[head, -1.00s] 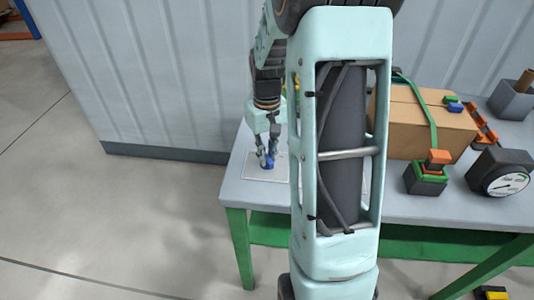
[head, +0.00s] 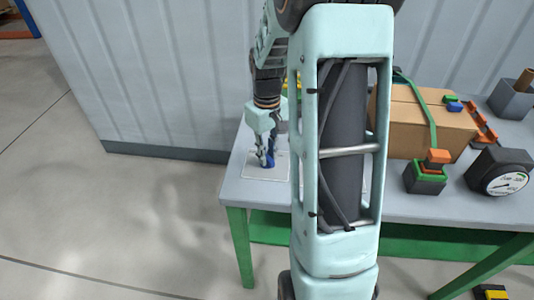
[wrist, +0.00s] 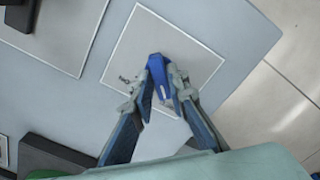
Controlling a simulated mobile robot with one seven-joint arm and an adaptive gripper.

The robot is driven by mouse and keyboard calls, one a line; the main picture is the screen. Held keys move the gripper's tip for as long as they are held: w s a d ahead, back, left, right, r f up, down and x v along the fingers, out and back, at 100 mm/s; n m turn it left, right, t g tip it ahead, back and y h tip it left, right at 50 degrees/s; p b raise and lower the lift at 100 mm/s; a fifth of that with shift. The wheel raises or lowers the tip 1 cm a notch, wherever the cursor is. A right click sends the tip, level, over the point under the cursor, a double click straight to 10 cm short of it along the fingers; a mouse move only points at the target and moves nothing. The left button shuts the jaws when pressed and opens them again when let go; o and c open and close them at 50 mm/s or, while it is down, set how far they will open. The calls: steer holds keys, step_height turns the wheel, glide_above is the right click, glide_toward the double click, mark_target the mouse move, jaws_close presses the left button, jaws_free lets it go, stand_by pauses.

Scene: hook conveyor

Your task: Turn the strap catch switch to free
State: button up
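The blue switch handle (wrist: 158,74) stands on a pale square plate (wrist: 201,60) on the table, and a small dark chain-like mark lies on the plate left of it. My gripper (wrist: 161,82) comes down over the handle, with one finger on each side, and looks shut on it. In the head view my gripper (head: 266,160) is at the table's left end, over the handle's plate (head: 281,171). The fingers hide part of the handle there. I cannot read which setting the handle points to.
A cardboard box (head: 408,127) with a green strap (head: 431,121) stands on the table's right side. A block with green and orange parts (head: 428,174) and a round gauge (head: 504,182) stand in front of it. My own arm hides the table's middle.

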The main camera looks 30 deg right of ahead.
mark_target(267, 156)
steer(key=shift+o, duration=1.4)
steer(key=shift+r, duration=0.15)
step_height(267, 156, up, 12)
